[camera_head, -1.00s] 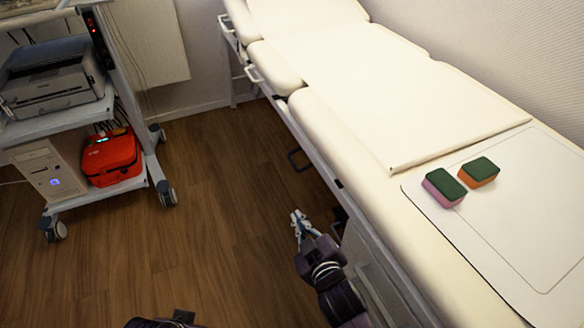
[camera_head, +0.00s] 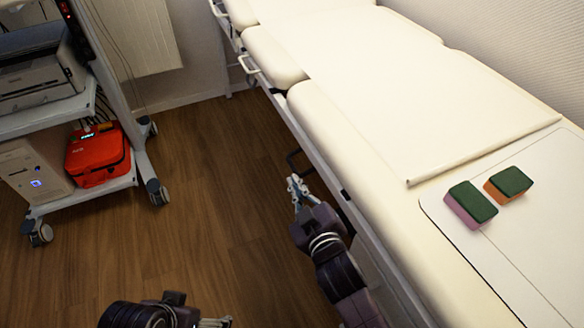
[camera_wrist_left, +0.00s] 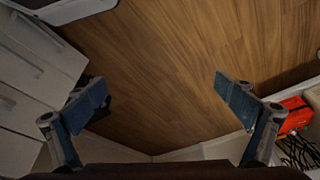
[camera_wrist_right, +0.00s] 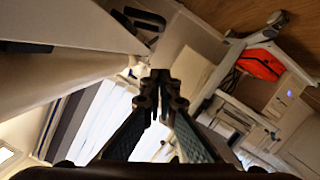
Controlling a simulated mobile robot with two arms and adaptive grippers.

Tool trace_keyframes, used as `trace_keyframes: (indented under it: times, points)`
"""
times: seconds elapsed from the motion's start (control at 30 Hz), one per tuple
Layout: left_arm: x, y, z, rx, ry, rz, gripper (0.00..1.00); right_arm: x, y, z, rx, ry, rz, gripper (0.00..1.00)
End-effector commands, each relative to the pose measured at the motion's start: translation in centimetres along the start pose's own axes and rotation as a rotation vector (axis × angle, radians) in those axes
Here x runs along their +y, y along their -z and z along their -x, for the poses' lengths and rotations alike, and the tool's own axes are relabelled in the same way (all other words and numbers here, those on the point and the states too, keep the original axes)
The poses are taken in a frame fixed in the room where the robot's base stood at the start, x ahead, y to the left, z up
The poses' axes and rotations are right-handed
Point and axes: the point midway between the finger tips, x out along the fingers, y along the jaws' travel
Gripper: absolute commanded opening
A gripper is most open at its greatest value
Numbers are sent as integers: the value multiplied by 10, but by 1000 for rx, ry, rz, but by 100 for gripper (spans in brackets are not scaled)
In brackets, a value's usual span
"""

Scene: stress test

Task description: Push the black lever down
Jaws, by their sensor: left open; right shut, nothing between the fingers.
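The black lever (camera_head: 294,160) sticks out from the side of the couch, below its padded edge, in the head view. It also shows at the top of the right wrist view (camera_wrist_right: 146,20). My right gripper (camera_head: 296,186) is shut and empty, just in front of and below the lever in the head picture, with a small gap between them. Its fingertips meet in the right wrist view (camera_wrist_right: 160,80). My left gripper (camera_head: 216,322) is at the bottom edge of the head view. It is open and empty over the floor in the left wrist view (camera_wrist_left: 163,98).
The cream couch (camera_head: 320,120) runs along the right side. A pink-green sponge (camera_head: 470,204) and an orange-green sponge (camera_head: 508,185) lie on its near end. A wheeled cart (camera_head: 145,165) with a printer and red bag (camera_head: 98,155) stands left. Wooden floor between is free.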

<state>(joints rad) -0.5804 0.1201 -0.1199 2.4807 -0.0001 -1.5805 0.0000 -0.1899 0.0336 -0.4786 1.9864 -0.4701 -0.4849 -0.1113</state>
Motion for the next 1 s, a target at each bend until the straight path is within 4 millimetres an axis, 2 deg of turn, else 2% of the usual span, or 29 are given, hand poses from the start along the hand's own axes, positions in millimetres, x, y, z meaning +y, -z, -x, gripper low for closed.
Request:
trace_keyframes:
  times: [0.17,0.33,0.43,0.63,0.8,1.0]
  points:
    - [0,-2,-7,0,0,0,97,0,0,-24,3,-1,0,0]
    - [1,0,-16,17,-1,-1,97,-1,-1,-58,2,-2,1,0]
    - [4,27,-20,122,-6,-4,97,-1,-1,-77,1,-1,-1,0]
    - [9,72,-17,291,-15,-10,97,0,0,-100,1,-1,-1,0]
    - [13,107,-10,436,-23,-13,97,-1,-19,-101,-2,1,1,0]
    - [17,140,2,574,-30,-16,97,-1,-32,-104,0,1,1,0]
